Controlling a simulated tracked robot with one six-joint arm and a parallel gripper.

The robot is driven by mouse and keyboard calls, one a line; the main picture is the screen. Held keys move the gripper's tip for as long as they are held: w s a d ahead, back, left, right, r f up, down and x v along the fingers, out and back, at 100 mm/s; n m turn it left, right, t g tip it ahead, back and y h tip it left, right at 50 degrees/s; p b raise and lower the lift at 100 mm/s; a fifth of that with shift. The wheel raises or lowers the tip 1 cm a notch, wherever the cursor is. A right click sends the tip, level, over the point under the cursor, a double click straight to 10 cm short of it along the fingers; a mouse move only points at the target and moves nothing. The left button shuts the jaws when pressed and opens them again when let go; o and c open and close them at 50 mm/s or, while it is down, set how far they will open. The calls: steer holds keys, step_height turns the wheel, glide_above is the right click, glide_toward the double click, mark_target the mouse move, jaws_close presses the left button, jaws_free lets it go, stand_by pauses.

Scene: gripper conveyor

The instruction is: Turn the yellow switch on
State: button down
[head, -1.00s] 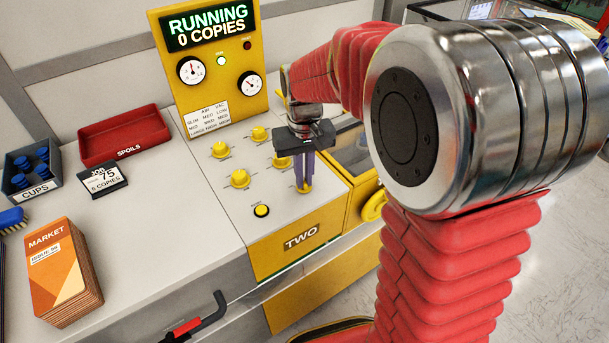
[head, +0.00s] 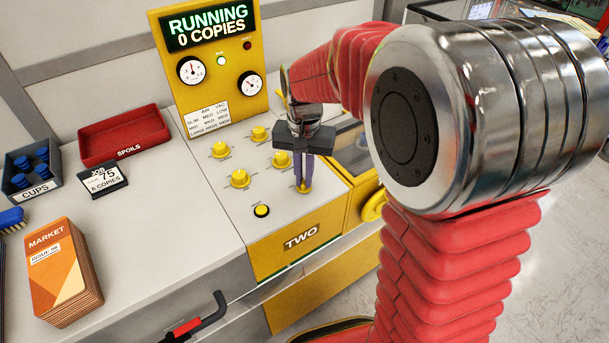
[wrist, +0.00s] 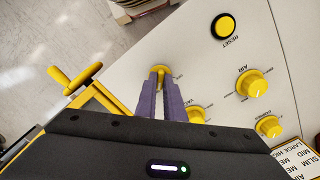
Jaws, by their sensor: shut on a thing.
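The yellow switch (head: 304,190) is at the front right of the machine's control panel (head: 290,215), above the TWO label. In the wrist view the yellow switch (wrist: 161,69) shows at the fingertips. My gripper (head: 303,183) points down with its purple fingers closed around the switch, hiding part of it. The fingers also show in the wrist view, with the gripper's tips (wrist: 159,75) at the switch. I cannot read the marks beside the switch clearly.
Several yellow knobs (head: 240,179) and a RESET button (head: 261,211) stand left of my gripper. The display (head: 208,25) reads RUNNING 0 COPIES, with a green lamp lit. A yellow handwheel (head: 374,206) is to the right. A red SPOILS tray (head: 125,133) lies left.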

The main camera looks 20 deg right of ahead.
mark_target(304, 179)
steer(key=shift+w+r, duration=0.1)
steer(key=c, duration=1.9)
jaws_free()
steer(key=shift+o, duration=0.2)
step_height(304, 179, up, 14)
steer(key=shift+f, duration=0.2)
